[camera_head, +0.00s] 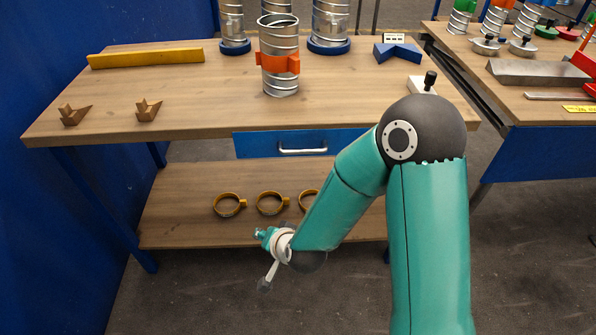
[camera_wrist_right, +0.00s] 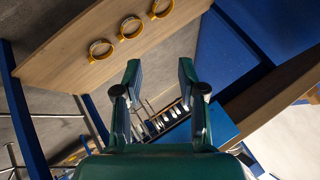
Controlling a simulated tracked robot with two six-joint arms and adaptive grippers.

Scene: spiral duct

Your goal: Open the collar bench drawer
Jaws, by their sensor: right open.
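The blue drawer (camera_head: 255,145) sits under the front edge of the wooden bench top and looks shut. Its silver bar handle (camera_head: 303,150) is in the middle of its front. My right arm reaches in from the right, with its wrist low in front of the bench, below and a little left of the handle. In the right wrist view my right gripper (camera_wrist_right: 160,78) is open, with its two fingers apart and nothing between the tips. My left gripper is not in view.
The lower shelf (camera_head: 180,215) holds several yellow ring collars (camera_head: 229,205), which also show in the wrist view (camera_wrist_right: 131,27). On the bench top stand a duct with an orange collar (camera_head: 278,62), a yellow bar (camera_head: 146,58) and wooden blocks (camera_head: 148,110). Another bench stands at right.

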